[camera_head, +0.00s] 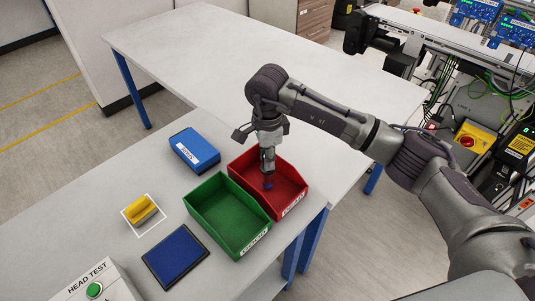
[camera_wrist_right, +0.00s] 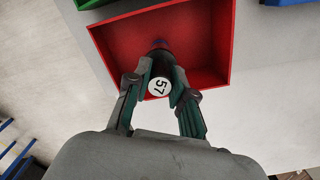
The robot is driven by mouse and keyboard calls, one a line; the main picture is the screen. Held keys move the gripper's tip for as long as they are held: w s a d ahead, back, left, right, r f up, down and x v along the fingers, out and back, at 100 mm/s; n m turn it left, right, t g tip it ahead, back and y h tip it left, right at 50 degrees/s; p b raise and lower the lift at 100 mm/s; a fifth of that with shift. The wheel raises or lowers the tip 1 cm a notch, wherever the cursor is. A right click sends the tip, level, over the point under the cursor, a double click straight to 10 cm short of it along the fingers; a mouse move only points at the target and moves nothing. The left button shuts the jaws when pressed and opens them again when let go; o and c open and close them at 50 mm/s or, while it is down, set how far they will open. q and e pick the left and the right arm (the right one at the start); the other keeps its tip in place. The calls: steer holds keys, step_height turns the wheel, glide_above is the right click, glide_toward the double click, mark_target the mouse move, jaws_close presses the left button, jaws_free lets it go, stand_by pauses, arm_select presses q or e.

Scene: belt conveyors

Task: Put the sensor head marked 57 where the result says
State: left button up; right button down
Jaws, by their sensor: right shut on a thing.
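My right gripper (camera_head: 267,163) points down into the red bin (camera_head: 292,180) and is shut on the sensor head (camera_head: 268,183), a small dark part with a blue end. In the right wrist view the sensor head (camera_wrist_right: 160,67) sits between the fingertips (camera_wrist_right: 158,92), and its white disc reads 57. Its blue end is over the red bin's floor (camera_wrist_right: 195,45); I cannot tell whether it touches. The HEAD TEST box (camera_head: 92,284) with a green round button or lamp stands at the lower left. My left gripper is not in view.
A green bin (camera_head: 228,212) adjoins the red one; both have white front labels, too small to read surely. A blue box (camera_head: 195,150), a yellow block (camera_head: 140,210) on a white-outlined square and a dark blue pad (camera_head: 176,256) lie nearby. The far table (camera_head: 210,50) is clear.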

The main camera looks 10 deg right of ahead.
steer(key=c, duration=0.9)
jaws_free()
step_height(320, 180, up, 12)
stand_by(0.3)
